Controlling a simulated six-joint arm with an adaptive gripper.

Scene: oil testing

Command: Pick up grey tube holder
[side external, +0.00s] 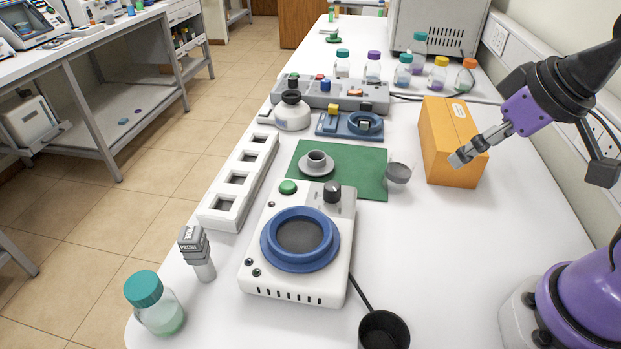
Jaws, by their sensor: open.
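A grey flanged piece with a short round collar (316,164), which looks like the grey tube holder, sits upright on the green mat (350,182). A small clear beaker with grey contents (398,172) stands at the mat's right edge. My gripper (462,158) is at the right, in front of the orange box in this view and well to the right of the grey piece. It is open and empty, and touches neither the grey piece nor the beaker. The gap between its fingers is hard to make out at this angle.
The orange box (440,130) stands at the right. A white device with a blue ring (278,265) is in front of the mat. A white slotted rack (240,185) is at left, a grey probe (200,262) and teal-capped bottle (160,310) at front left. Several bottles stand behind.

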